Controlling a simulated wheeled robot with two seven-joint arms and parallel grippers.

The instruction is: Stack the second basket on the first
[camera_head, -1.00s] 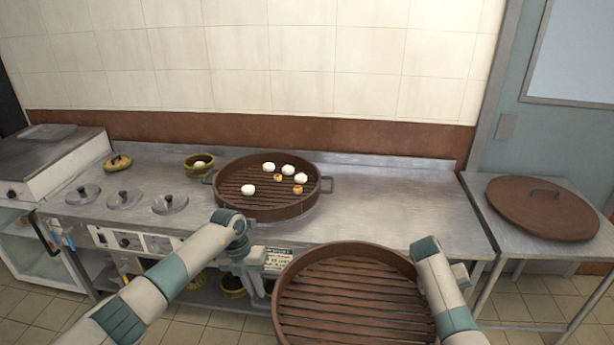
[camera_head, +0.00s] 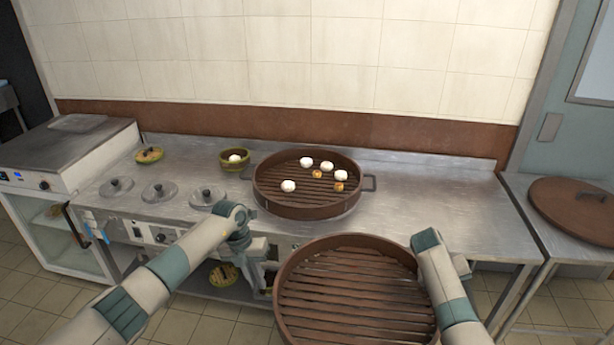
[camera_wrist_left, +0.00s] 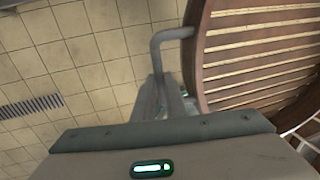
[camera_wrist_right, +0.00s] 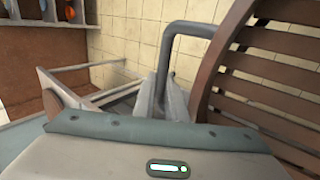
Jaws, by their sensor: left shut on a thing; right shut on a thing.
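The first basket (camera_head: 310,208), round and brown with a slatted floor, sits on the steel counter and holds several white buns and small orange-brown pieces. The second basket (camera_head: 350,290), empty and slatted, is held in front of the counter, nearer to me and lower in the picture. My left gripper (camera_wrist_left: 160,100) is shut on the grey bar handle at one side of the second basket. My right gripper (camera_wrist_right: 160,98) is shut on its opposite handle. In the head view both gripper tips are mostly hidden by my arms and the basket.
The steel counter (camera_head: 440,205) is bare right of the first basket. Left of it are a small green bowl (camera_head: 234,160) and several metal lids (camera_head: 160,191). A brown lid (camera_head: 575,208) lies on the right side table. A tiled wall stands behind.

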